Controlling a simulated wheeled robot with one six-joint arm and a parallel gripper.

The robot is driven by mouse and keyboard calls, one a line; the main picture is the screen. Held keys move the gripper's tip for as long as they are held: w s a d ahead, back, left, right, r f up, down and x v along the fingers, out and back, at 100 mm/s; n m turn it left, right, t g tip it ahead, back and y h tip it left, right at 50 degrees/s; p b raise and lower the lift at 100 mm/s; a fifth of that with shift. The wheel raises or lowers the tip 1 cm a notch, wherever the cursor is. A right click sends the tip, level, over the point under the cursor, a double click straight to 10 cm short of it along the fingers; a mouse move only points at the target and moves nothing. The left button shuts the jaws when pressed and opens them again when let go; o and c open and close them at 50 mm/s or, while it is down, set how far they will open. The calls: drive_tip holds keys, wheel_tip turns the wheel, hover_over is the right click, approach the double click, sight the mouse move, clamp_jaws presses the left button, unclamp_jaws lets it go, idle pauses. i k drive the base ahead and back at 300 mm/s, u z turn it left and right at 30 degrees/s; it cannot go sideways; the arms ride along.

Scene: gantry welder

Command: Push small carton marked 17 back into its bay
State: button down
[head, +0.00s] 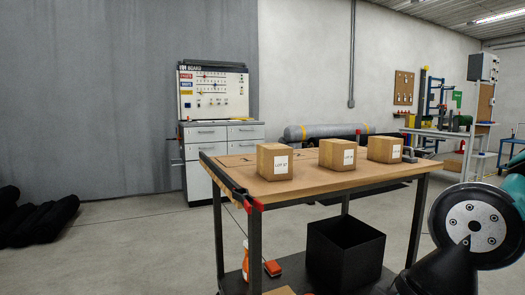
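Three small brown cartons with white labels stand upright and apart on a wooden-topped workbench (325,183). The left carton (265,160) is nearest me, close to the bench's front edge. The middle carton (327,154) and the right carton (374,149) stand farther to the right. The labels seem to begin with "LOT", but their numbers are too small to read surely, so I cannot tell which is 17. Thin dark lines (238,160) mark the bench top at its left end; the outlines of any bays are not clear. My gripper is not in view.
An open black bin (345,250), an orange bottle (245,260) and a small red-orange object (272,267) are on the bench's lower shelf. A control board cabinet (222,135) stands behind. Dark rolls (40,220) lie at left. Floor left of the bench is clear.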

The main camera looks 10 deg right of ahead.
sight(275, 162)
drive_tip(key=i, duration=0.95)
drive_tip(key=z, duration=0.5)
